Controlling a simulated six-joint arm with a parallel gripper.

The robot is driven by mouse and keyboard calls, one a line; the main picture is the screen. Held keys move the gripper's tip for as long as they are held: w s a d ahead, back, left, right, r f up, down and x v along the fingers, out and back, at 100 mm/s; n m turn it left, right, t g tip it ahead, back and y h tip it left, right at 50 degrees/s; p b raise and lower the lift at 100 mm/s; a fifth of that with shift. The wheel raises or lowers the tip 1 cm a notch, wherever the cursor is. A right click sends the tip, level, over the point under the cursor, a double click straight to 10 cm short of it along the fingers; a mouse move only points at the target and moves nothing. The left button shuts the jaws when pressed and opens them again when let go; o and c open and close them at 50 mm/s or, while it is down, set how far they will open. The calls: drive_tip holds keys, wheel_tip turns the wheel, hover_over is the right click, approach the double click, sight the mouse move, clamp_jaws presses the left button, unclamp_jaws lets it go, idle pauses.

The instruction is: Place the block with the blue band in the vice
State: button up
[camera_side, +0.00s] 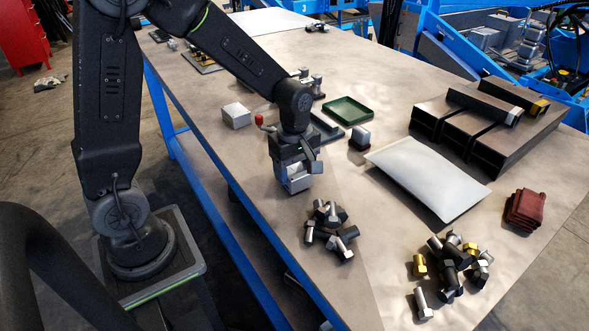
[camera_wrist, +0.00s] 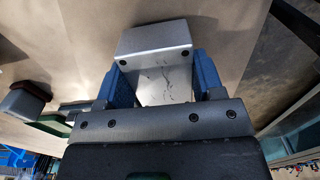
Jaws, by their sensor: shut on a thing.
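My gripper (camera_side: 298,178) is low over the table near its front edge, shut on a silver-grey block (camera_wrist: 154,42). In the wrist view the block sits between the two blue finger pads, its far end sticking out past them. No blue band shows on the part of it I can see; the fingers cover its sides. A second grey block (camera_side: 360,138) with a dark reddish base stands to the right of my gripper. A pale block (camera_side: 236,116) lies to the left. A dark fixture (camera_side: 325,128) is partly hidden behind my wrist; I cannot tell if it is the vice.
A green tray (camera_side: 347,110) lies behind my gripper. A silver pouch (camera_side: 430,183), black rails (camera_side: 485,125) and a folded red cloth (camera_side: 525,208) are to the right. Piles of bolts (camera_side: 330,228) and (camera_side: 452,265) lie in front. Bare table separates the piles.

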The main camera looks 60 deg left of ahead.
sight(293, 167)
drive_tip(key=shift+f, duration=0.2)
drive_tip(key=shift+f, duration=0.15)
drive_tip(key=o, duration=1.2)
drive_tip(key=shift+o, duration=0.2)
wheel_tip(293, 167, up, 13)
drive_tip(key=s+d+r+m+t, duration=0.1)
drive_tip(key=s+d+m+t, duration=0.1)
drive_tip(key=s+m, duration=0.4)
drive_tip(key=s+d+r+m+t, duration=0.1)
drive_tip(key=s+r+m+t, duration=0.1)
drive_tip(key=s+m, duration=0.5)
drive_tip(key=m+t, duration=0.1)
drive_tip(key=m, duration=0.2)
drive_tip(key=shift+s+d+r+m, duration=0.2)
drive_tip(key=shift+d+m, duration=0.15)
drive_tip(key=shift+m, duration=0.05)
drive_tip(key=shift+o, duration=0.4)
drive_tip(key=shift+s+f+m+t, duration=0.1)
drive_tip(key=shift+s+m+t, duration=0.2)
drive_tip(key=shift+m, duration=0.2)
